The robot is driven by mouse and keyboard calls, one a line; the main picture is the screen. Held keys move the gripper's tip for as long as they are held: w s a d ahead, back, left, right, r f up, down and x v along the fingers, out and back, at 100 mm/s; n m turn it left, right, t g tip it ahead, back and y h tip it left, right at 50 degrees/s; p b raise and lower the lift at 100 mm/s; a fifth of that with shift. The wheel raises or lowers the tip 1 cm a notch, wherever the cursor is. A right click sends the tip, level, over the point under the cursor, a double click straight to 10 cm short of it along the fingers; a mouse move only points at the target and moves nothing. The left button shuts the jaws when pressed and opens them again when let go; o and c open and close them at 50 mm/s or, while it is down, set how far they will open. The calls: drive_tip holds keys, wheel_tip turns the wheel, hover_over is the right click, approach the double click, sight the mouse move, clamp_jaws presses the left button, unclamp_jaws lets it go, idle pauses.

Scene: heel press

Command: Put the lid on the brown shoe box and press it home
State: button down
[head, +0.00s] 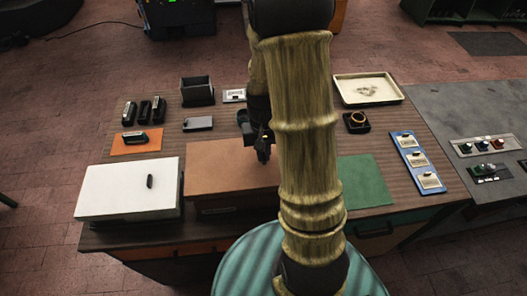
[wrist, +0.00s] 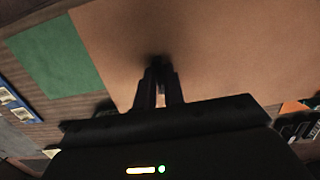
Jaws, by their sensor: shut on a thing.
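The brown lid (head: 225,165) lies flat over the brown shoe box (head: 228,205), whose darker front shows below the lid's front edge. I cannot tell whether the lid is fully down. My gripper (head: 264,153) is over the right part of the lid, pointing down, partly hidden by my arm. In the wrist view my gripper (wrist: 159,82) is shut on the lid's small dark handle, mostly hidden between the fingertips. The lid's flat top (wrist: 215,50) fills much of that view. The lid's right end is hidden behind my arm in the head view.
A white-lidded box (head: 120,190) stands close on the left. A green mat (head: 363,181) and a blue tray (head: 416,162) are on the right. An orange mat (head: 125,147), a black bin (head: 197,92) and a cream tray (head: 368,90) lie farther back.

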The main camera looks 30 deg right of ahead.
drive_tip(key=shift+w+f+b, duration=0.15)
drive_tip(key=shift+f+b, duration=0.3)
drive_tip(key=shift+f, duration=0.35)
drive_tip(key=shift+s, duration=0.2)
drive_tip(key=shift+w+f, duration=0.15)
drive_tip(key=shift+f, duration=0.2)
idle(0.4)
drive_tip(key=shift+s+f+b, duration=0.2)
drive_tip(key=shift+f+b, duration=0.15)
drive_tip(key=shift+f, duration=0.15)
drive_tip(key=shift+f, duration=0.1)
idle(0.3)
drive_tip(key=shift+w+f+b, duration=0.2)
drive_tip(key=shift+f+b, duration=0.6)
drive_tip(key=shift+f, duration=0.15)
